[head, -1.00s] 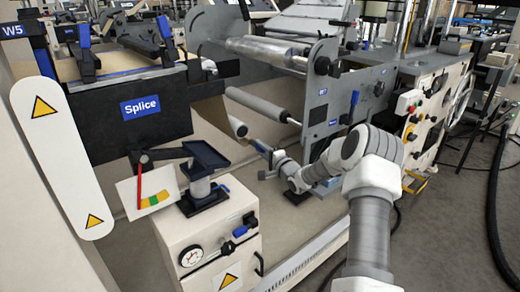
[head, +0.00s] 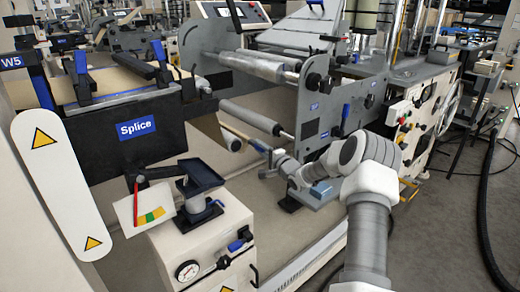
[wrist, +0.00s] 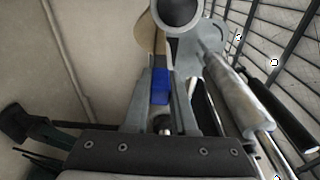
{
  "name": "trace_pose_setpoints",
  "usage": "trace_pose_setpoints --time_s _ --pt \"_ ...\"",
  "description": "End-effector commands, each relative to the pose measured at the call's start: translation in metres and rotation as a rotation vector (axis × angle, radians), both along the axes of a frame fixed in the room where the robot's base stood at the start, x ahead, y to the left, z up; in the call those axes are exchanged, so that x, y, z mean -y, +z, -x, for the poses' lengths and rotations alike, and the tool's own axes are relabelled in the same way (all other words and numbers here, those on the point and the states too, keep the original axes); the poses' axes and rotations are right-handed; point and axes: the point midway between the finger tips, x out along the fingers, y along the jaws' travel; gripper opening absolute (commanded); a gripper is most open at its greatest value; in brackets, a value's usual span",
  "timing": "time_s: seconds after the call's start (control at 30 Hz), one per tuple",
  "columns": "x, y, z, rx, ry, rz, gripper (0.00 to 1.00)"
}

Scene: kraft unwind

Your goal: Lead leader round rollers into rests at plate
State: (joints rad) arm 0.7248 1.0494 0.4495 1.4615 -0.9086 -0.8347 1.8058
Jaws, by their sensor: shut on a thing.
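My gripper (head: 266,151) is low between the machine frames, just below and right of the grey lower roller (head: 250,117). In the wrist view my gripper (wrist: 160,88) is shut on a blue piece (wrist: 160,86), which seems to be the leader's end grip. The tan kraft leader (head: 207,127) hangs below the splice table; a brown strip (wrist: 148,36) shows beyond the fingers in the wrist view. A round roller end (wrist: 178,10) is close ahead. A shiny upper roller (head: 258,65) lies above. The grey side plate (head: 322,120) is at right; its rests cannot be made out.
The black splice table (head: 100,142) is on the left. A white cabinet (head: 205,240) with a gauge and black pedestal stands in front of it. The control cabinet (head: 425,110) is on the right, with a black hose (head: 487,210) on the floor. Bare floor lies beneath the rollers.

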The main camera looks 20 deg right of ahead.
Motion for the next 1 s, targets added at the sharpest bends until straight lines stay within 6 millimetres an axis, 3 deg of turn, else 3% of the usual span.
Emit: trace_pose_setpoints --time_s 0.03,1.0 --pt "0.0 0.013 0.0 0.003 0.0 0.0 0.0" --pt "0.0 0.12 0.0 0.003 0.0 -0.001 0.0"
